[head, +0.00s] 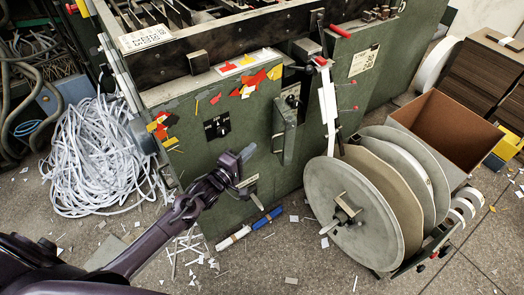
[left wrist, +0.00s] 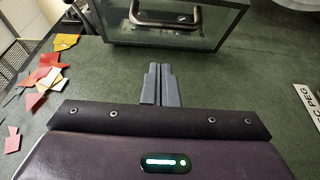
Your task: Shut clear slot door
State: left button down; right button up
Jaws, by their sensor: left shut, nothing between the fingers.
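The clear slot door (head: 284,132) is a see-through, dark-framed panel with a handle on the front of the green machine. In the left wrist view the clear door (left wrist: 140,36) fills the top middle, its dark handle cut by the upper edge. It seems to stand out from the machine face, but I cannot tell its exact angle. My left gripper (head: 248,153) is shut and empty, left of the door in the head view. Its fingertips (left wrist: 159,70) point at the door's near edge, and I cannot tell whether they touch. My right gripper is out of view.
The green machine (head: 345,88) carries coloured paper scraps and a switch plate (head: 216,126). Large grey discs (head: 338,212) and an open cardboard box (head: 452,125) stand at right. A pile of white strips (head: 95,155) lies at left. Scraps litter the floor.

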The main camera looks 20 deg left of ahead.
aim_at(277, 135)
pick_arm(q)
jog(key=shift+w+d, duration=0.25)
jog(key=shift+d, duration=0.35)
jog(key=shift+w+d, duration=0.3)
jog(key=shift+d, duration=0.3)
jog(key=shift+w+d, duration=0.25)
jog(key=shift+d, duration=0.35)
